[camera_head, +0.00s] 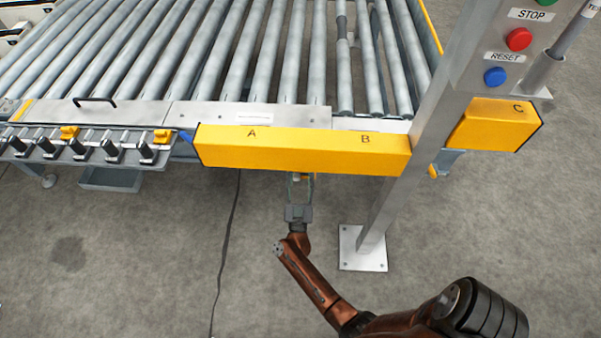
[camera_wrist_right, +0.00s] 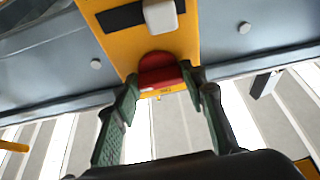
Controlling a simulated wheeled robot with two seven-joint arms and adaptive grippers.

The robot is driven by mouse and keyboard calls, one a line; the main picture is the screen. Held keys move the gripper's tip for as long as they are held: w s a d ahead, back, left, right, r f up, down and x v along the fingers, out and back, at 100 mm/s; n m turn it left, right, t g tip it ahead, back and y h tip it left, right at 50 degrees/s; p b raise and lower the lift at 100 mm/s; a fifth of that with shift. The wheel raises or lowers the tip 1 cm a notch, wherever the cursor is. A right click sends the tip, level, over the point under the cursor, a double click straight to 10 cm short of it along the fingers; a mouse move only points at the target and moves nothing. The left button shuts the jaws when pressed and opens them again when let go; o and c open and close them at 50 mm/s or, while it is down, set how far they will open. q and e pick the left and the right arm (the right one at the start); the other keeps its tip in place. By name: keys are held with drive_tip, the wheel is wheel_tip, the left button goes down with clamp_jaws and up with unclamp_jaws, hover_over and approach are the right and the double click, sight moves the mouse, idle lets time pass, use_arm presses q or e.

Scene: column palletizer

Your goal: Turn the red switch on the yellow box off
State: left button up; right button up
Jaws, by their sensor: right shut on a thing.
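The yellow box (camera_wrist_right: 120,50) fills the upper middle of the right wrist view. The red switch (camera_wrist_right: 160,70) sits at its lower edge, with a small label just below it. My right gripper (camera_wrist_right: 165,82) has its two green-grey fingers on either side of the red switch and is shut on it. In the head view the same gripper (camera_head: 299,188) reaches up beneath the yellow beam, which hides its fingertips, the red switch and the box. My left gripper is not in view.
The yellow beam (camera_head: 300,151) marked A and B runs above my right gripper. A metal post (camera_head: 395,190) with STOP and RESET buttons stands to the right. Grey rollers lie behind. A cable (camera_head: 228,235) hangs to the floor at left. A white knob (camera_wrist_right: 160,15) is above the switch.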

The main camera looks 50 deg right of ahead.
drive_tip(key=shift+m, duration=0.4)
drive_tip(key=o, duration=1.2)
drive_tip(key=shift+c, duration=0.2)
